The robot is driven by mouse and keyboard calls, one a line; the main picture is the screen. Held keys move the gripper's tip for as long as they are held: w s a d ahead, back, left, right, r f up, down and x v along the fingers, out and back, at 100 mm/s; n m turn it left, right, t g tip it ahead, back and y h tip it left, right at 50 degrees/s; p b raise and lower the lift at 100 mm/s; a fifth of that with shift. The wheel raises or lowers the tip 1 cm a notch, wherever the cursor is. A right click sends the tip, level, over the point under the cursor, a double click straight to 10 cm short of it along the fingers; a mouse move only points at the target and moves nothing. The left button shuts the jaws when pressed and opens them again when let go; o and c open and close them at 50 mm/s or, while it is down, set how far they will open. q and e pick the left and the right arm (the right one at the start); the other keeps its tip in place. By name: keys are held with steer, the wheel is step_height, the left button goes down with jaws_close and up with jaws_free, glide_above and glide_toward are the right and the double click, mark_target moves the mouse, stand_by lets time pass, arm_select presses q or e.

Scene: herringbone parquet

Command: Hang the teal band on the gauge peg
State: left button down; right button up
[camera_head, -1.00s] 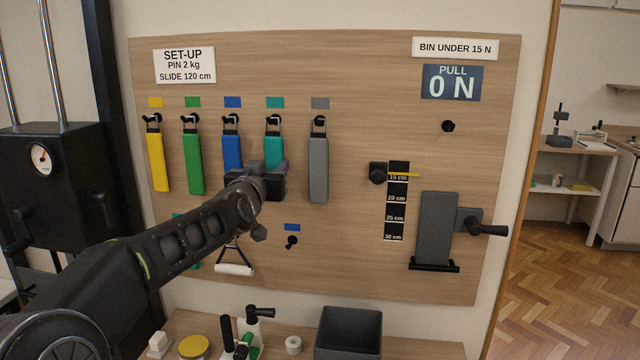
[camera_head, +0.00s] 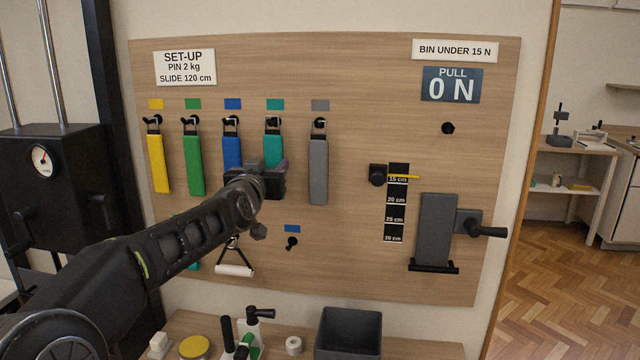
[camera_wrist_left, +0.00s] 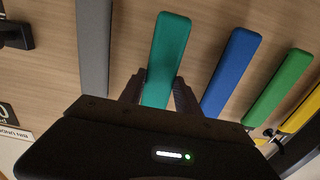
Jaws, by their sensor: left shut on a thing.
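The teal band (camera_head: 273,150) hangs from its hook under a teal label on the wooden board. It also shows in the left wrist view (camera_wrist_left: 168,50), running between the two fingers. My left gripper (camera_head: 271,180) is shut on the band below its hook, and the gripper hides the band's lower part in the head view. The wrist view shows the fingers (camera_wrist_left: 158,95) on either side of it. A bare black peg (camera_head: 448,127) sticks out below the PULL display (camera_head: 452,82), which reads 0 N. My right gripper is not in view.
Yellow (camera_head: 158,163), green (camera_head: 193,164), blue (camera_head: 231,151) and grey (camera_head: 318,170) bands hang alongside. A black knob (camera_head: 377,174) sits beside the cm scale (camera_head: 397,205). A dark bin (camera_head: 349,334) stands below. The board between the grey band and the scale is clear.

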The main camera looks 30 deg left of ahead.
arm_select(q)
steer(key=shift+s+r, duration=0.15)
steer(key=shift+r, duration=0.1)
stand_by(0.3)
steer(key=shift+s+d+r, duration=0.1)
steer(key=shift+s+r, duration=0.05)
steer(key=shift+r, duration=0.05)
steer(key=shift+s, duration=0.1)
stand_by(0.6)
steer(key=shift+s, duration=0.1)
steer(key=shift+b+v, duration=0.35)
steer(key=shift+v, duration=1.5)
steer(key=shift+d, duration=0.1)
steer(key=b+v, duration=0.2)
steer(key=v, duration=0.5)
stand_by(0.8)
